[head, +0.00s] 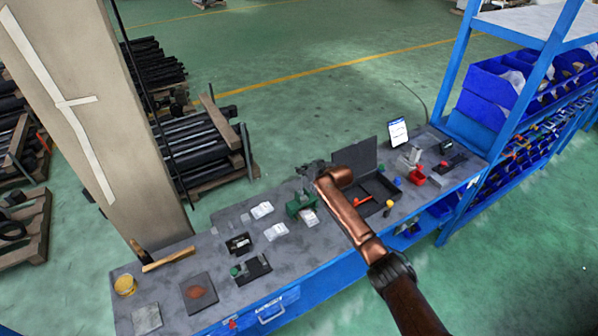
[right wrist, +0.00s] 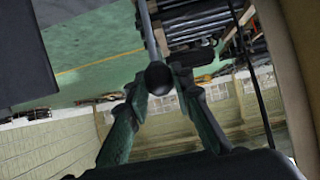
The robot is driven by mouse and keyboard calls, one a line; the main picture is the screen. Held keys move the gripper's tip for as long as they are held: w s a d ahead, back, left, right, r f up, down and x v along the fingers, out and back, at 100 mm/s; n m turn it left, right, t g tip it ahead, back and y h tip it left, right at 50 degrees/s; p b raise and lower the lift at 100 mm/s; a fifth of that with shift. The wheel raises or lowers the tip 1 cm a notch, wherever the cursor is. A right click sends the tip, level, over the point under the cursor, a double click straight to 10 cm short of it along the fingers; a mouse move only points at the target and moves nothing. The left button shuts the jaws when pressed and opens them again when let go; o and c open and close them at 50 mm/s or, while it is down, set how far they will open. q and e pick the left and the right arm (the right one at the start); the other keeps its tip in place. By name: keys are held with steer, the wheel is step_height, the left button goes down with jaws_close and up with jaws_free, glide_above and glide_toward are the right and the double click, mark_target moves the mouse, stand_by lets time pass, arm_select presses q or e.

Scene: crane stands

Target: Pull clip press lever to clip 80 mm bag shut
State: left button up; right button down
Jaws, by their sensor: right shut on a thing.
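The green clip press (head: 297,206) stands on the grey bench, near its middle. A white bag (head: 309,218) lies at its front right; I cannot tell whether its neck is in the press. My right gripper (head: 310,171) is above the press, at the end of my copper-coloured arm. In the right wrist view, my right gripper (right wrist: 158,82) is shut on the press lever (right wrist: 154,72), a dark rod with a round end between the fingertips. The lever's lower part is hidden in the head view. My left gripper is not in view.
White packets (head: 262,210) lie left of the press. An open black case (head: 374,190) stands to the right, behind my arm. A tablet (head: 398,132) and a red bin (head: 417,175) are farther right. A blue rack (head: 500,85) bounds the right end, a pillar (head: 100,130) the left.

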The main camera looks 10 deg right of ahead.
steer(key=shift+w+a+r, duration=0.1)
steer(key=shift+w+r, duration=0.1)
steer(key=shift+r, duration=0.1)
steer(key=c, duration=2.1)
jaws_free()
steer(key=o, duration=0.4)
steer(key=shift+f, duration=0.2)
steer(key=shift+o, duration=0.2)
steer(key=shift+s, duration=0.15)
steer(key=v, duration=1.2)
